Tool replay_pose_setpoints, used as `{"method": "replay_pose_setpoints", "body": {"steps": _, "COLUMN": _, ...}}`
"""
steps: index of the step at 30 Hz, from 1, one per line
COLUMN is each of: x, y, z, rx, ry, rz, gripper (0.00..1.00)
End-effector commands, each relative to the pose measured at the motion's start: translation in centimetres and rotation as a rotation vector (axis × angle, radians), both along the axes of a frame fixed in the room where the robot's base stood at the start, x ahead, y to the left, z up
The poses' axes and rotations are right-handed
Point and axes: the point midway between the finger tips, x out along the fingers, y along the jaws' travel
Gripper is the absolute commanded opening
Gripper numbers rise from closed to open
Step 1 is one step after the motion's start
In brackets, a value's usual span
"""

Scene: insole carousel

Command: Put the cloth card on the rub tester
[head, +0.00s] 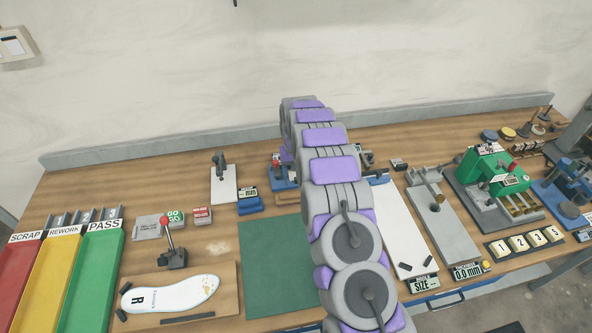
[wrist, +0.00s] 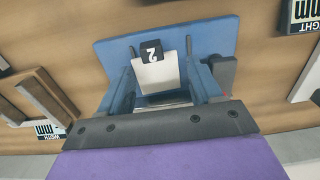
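My gripper (wrist: 160,122) shows as a dark bolted bar and purple body close in front of this fixture. No label shows which device is the rub tester.
A green machine (head: 488,172) and a blue device (head: 570,200) stand at the right of the bench. Numbered blocks (head: 526,242) sit before them. At left are a green mat (head: 262,265), a white insole (head: 170,293) and coloured trays (head: 97,270). The mat is clear.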

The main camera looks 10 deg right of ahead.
Motion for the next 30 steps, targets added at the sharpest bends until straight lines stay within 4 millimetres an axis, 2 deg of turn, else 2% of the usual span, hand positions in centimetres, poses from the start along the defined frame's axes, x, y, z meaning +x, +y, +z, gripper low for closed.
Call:
{"method": "replay_pose_setpoints", "body": {"steps": 7, "x": 0.0, "y": 0.0, "z": 0.2, "rx": 0.002, "ry": -0.001, "rz": 0.001, "gripper": 0.65}}
{"method": "replay_pose_setpoints", "body": {"steps": 11, "x": 0.0, "y": -0.1, "z": 1.2, "rx": 0.003, "ry": -0.003, "rz": 0.001, "gripper": 0.65}}
{"method": "replay_pose_setpoints", "body": {"steps": 17, "x": 0.0, "y": -0.2, "z": 4.4, "rx": 0.003, "ry": -0.001, "rz": 0.001, "gripper": 0.65}}
{"method": "replay_pose_setpoints", "body": {"steps": 27, "x": 0.2, "y": -0.2, "z": 11.5, "rx": 0.002, "ry": -0.007, "rz": 0.001, "gripper": 0.65}}
{"method": "replay_pose_setpoints", "body": {"steps": 30, "x": 0.1, "y": -0.2, "z": 12.5, "rx": 0.002, "ry": -0.001, "rz": 0.001, "gripper": 0.65}}
